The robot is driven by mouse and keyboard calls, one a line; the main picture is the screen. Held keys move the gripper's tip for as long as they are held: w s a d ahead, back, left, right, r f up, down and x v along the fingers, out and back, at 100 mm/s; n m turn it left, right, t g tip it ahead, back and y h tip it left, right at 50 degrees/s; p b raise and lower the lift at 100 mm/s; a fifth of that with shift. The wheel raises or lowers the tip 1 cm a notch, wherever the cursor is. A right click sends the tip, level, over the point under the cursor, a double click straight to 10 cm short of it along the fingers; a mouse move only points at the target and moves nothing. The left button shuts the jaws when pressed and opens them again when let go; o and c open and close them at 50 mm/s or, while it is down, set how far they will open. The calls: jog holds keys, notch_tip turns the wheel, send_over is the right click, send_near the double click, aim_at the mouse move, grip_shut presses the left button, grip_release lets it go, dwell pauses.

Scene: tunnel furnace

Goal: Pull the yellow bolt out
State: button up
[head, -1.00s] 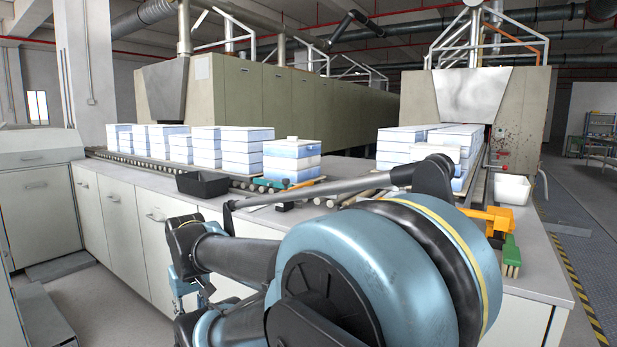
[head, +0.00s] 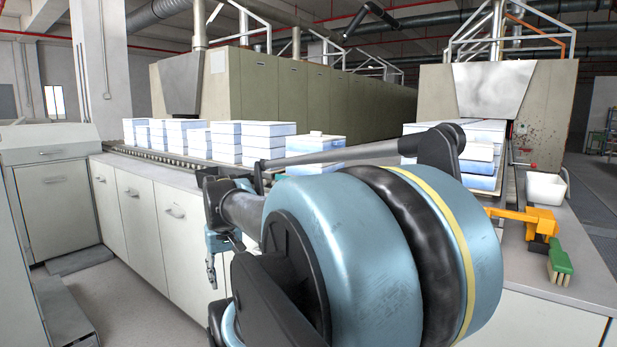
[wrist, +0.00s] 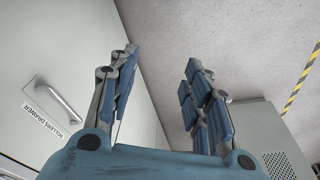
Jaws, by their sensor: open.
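I cannot make out a yellow bolt for sure. A yellow-orange metal piece (head: 534,217) lies on the right end of the grey counter, partly hidden behind my arm. My gripper (wrist: 163,58) is open and empty in the wrist view, its blue fingers spread apart. In the head view my gripper (head: 212,274) hangs low in front of the white cabinet fronts, left of my arm and well away from the yellow-orange piece.
A green brush (head: 560,262) and a white bin (head: 545,188) are near the yellow-orange piece. Stacked white-blue boxes (head: 240,144) line the rollers. The wrist view shows a drawer handle (wrist: 60,98) labelled "ROLLERS DRAWER" close on the left. Floor shows beyond the fingers.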

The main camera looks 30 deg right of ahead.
jog(key=w+d+r+m, duration=0.1)
jog(key=w+d+r, duration=0.4)
jog(key=r, duration=0.3)
jog(key=w+d+r+m+g, duration=0.1)
jog(key=w+d+r+m, duration=0.1)
jog(key=w+d+r, duration=0.5)
jog(key=w+d+r+m, duration=0.1)
jog(key=w+d+r, duration=0.25)
jog(key=r, duration=0.55)
jog(key=w+d+r+m, duration=0.1)
jog(key=d+r, duration=0.3)
jog(key=d, duration=0.4)
jog(key=w+d+r+m+g, duration=0.15)
jog(key=d+r, duration=0.25)
jog(key=d, duration=0.4)
jog(key=w+d+r+m+t, duration=0.15)
jog(key=d+r, duration=0.25)
jog(key=d, duration=0.4)
jog(key=shift+g, duration=0.5)
notch_tip(320, 180, down, 17)
jog(key=shift+w+a, duration=0.1)
jog(key=shift+a, duration=0.05)
grip_shut()
